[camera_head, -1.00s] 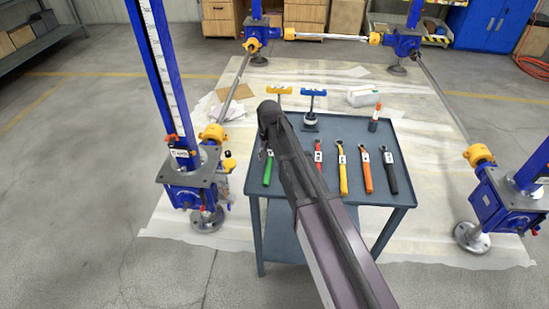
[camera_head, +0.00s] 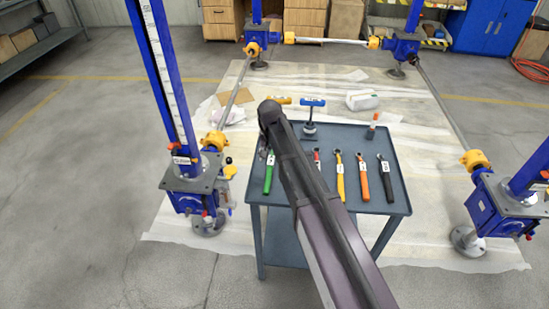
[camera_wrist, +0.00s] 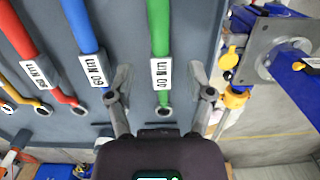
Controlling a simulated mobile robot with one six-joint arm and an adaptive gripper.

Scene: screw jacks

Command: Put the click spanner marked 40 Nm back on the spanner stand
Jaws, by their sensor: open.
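The click spanner marked 40 Nm has a green handle (camera_wrist: 159,28) and lies flat on the grey trolley top. It also shows in the head view (camera_head: 268,172), left of my arm. In the wrist view its ring end points down towards my gripper (camera_wrist: 160,82). My gripper is open, with one finger on each side of the green spanner, apart from it and empty. A blue T-shaped piece (camera_head: 312,102) on a round base stands at the trolley's back. I cannot tell whether this is the spanner stand. My arm hides part of the trolley.
A blue spanner (camera_wrist: 80,25) marked 60 Nm lies beside the green one. Red (camera_wrist: 35,50), yellow (camera_head: 340,178), orange (camera_head: 363,180) and black (camera_head: 386,180) spanners lie further along. A blue screw jack (camera_head: 188,185) stands left of the trolley (camera_head: 395,210).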

